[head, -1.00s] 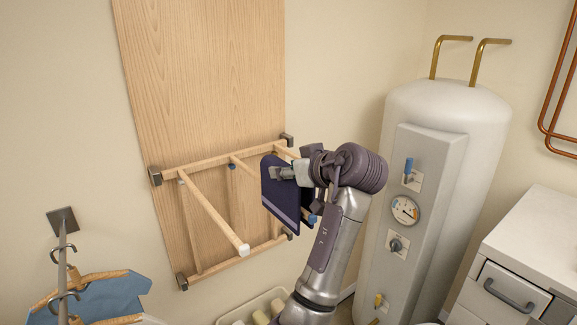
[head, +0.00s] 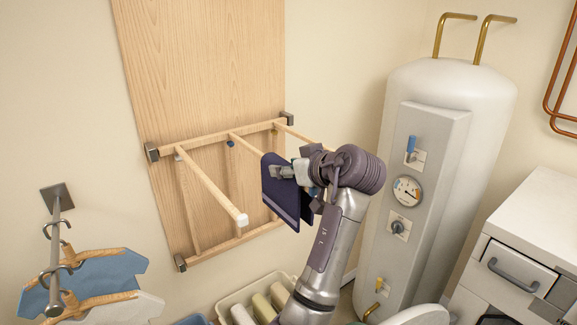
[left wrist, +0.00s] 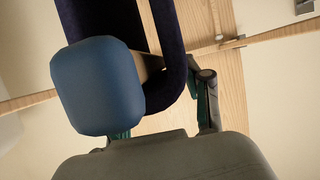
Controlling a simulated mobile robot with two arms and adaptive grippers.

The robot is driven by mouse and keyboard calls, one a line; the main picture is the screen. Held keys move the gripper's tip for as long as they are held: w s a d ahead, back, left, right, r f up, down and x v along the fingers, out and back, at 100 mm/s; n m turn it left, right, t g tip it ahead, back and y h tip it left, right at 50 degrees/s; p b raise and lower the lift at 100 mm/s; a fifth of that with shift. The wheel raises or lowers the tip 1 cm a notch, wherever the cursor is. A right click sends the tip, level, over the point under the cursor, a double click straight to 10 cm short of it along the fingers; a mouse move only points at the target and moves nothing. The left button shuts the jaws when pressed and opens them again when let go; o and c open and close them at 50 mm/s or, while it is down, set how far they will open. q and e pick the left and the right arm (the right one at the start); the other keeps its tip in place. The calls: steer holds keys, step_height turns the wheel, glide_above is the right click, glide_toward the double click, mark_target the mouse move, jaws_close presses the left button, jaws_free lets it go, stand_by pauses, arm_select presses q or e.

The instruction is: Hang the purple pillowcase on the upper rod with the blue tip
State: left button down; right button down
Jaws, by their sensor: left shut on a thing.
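The dark purple pillowcase (head: 283,200) hangs folded from my left gripper (head: 288,173), which is shut on its upper fold. It is at the outer part of the middle upper rod (head: 246,145), whose far end is hidden behind the cloth and gripper. In the left wrist view the blue tip (left wrist: 97,85) is large and close. Purple cloth (left wrist: 172,50) shows on both sides of the wooden rod behind it, so the fold appears to straddle the rod. I cannot tell whether the cloth rests on it. My right gripper is out of view.
The left upper rod has a white tip (head: 241,219). The white boiler (head: 440,170) and cabinet (head: 525,240) are at right.

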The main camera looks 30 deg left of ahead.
arm_select(q)
steer(key=shift+c, duration=2.1)
jaws_free()
step_height(320, 180, up, 10)
steer(key=shift+f, duration=0.1)
